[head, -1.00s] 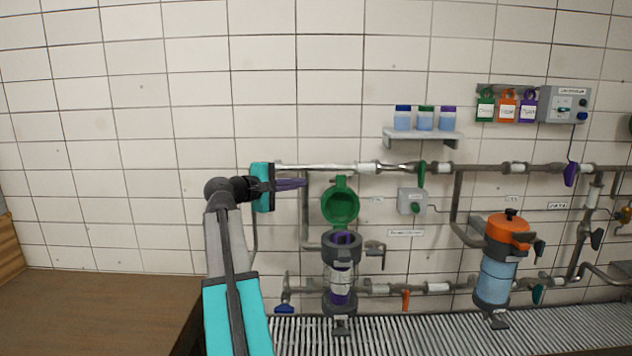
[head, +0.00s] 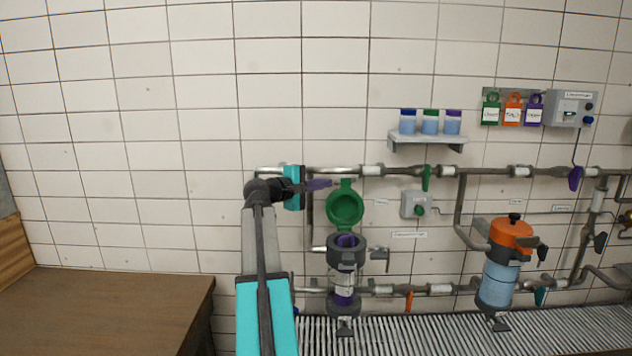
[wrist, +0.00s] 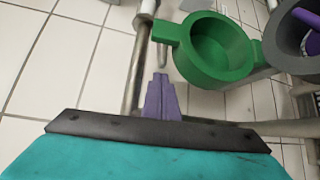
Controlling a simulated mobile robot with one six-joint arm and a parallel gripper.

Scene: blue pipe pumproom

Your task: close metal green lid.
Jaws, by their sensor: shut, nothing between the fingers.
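The green lid (head: 346,207) stands open and upright above the dark grey collar of a filter housing (head: 344,270), its hollow inside facing me. In the wrist view the green lid (wrist: 217,47) is at upper centre, with a tab on its left side, and the grey housing rim (wrist: 293,38) is at the right edge with something purple inside. My gripper (head: 322,184) has purple fingers, which are shut and empty. It is just left of the lid's top in the head view. In the wrist view the fingertips (wrist: 160,82) are close to the lid's tab, with a visible gap.
Grey pipes (head: 400,170) run along the tiled wall behind. An orange-lidded housing (head: 511,235) stands at right. A shelf (head: 428,140) with several small jars is above right. A wooden table (head: 100,300) is at lower left, and a grated channel (head: 450,330) lies below.

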